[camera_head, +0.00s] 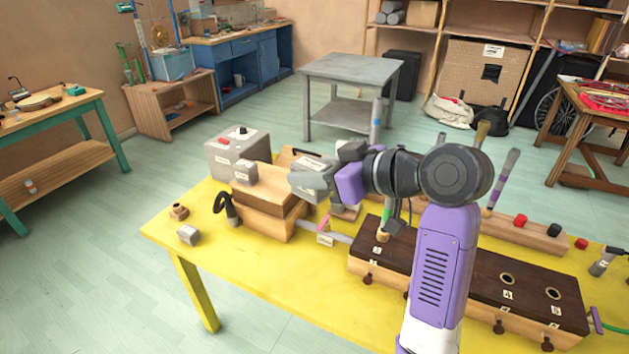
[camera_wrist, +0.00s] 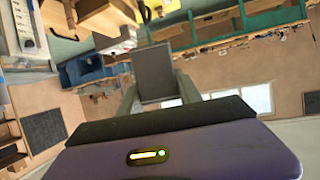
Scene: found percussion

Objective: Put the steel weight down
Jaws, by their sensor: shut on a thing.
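My gripper (camera_head: 311,179) reaches in from the right above the yellow table, level with the wooden box. In the wrist view, a grey block, which I take to be the steel weight (camera_wrist: 155,72), sits between the two fingers, and they are shut on it. In the head view the weight is hard to tell from the grey fingers. Whether it touches anything below is hidden.
A wooden box (camera_head: 264,209) stands left of my gripper, beside a grey box with a red button (camera_head: 236,150). A dark-topped wooden box with holes (camera_head: 480,272) lies to the right.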

